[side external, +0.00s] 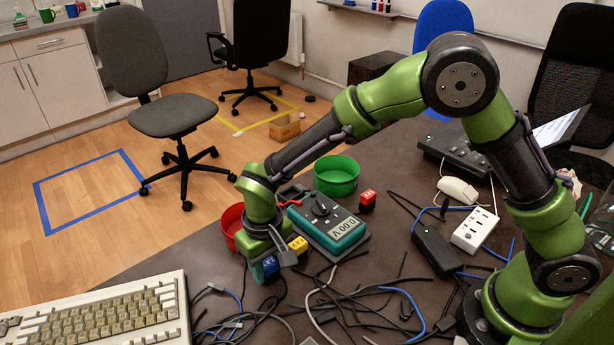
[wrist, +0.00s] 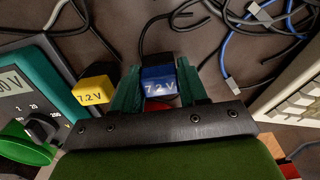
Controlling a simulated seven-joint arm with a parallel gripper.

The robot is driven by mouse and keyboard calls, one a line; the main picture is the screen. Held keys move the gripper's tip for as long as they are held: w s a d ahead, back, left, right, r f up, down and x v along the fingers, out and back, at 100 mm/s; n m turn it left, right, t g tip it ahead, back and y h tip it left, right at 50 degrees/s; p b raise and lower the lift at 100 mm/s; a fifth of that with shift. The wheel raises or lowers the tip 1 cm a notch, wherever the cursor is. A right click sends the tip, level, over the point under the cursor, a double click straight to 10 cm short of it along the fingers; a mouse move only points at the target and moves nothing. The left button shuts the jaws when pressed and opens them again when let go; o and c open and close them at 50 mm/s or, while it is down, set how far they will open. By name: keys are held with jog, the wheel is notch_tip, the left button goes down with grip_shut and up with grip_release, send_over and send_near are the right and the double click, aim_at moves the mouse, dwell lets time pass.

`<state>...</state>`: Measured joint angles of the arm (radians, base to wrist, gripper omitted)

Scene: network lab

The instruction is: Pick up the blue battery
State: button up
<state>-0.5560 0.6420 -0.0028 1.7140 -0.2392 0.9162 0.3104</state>
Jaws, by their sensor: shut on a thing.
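The blue battery (wrist: 160,86), marked 7.2 V, sits between the two green fingers of my gripper (wrist: 159,90) in the wrist view. The fingers are shut on its sides. In the side view the blue battery (side external: 265,270) shows at the end of my gripper (side external: 274,258), low over the dark table among cables. I cannot tell whether its underside touches the table. The gripper hides part of it.
A yellow battery (side external: 298,245) stands close beside, right of the blue one. A keyboard (side external: 105,318) lies left. Loose cables cover the front.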

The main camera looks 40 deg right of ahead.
aim_at(267, 263)
jog(key=shift+r, duration=0.55)
notch_tip(267, 263, up, 3)
jog(key=shift+f, duration=0.1)
jog(key=s+d, duration=0.2)
jog(key=s, duration=0.2)
jog(key=s+d, duration=0.3)
jog(key=s, duration=0.1)
jog(key=s+d+r, duration=0.1)
jog(key=s+d, duration=0.1)
jog(key=s, duration=0.2)
jog(key=shift+s+d, duration=0.25)
jog(key=shift+d, duration=0.1)
jog(key=shift+s+d+r, duration=0.1)
jog(key=shift+s+d, duration=0.1)
jog(key=shift+s, duration=0.1)
notch_tip(267, 263, up, 9)
jog(key=w+d, duration=0.2)
jog(key=w, duration=0.8)
jog(key=w+d, duration=0.2)
jog(key=w, duration=0.8)
jog(key=w+d, duration=0.6)
jog(key=w, duration=0.2)
jog(key=shift+f, duration=5.1)
jog(key=shift+s+f, duration=0.1)
jog(key=shift+f, duration=1)
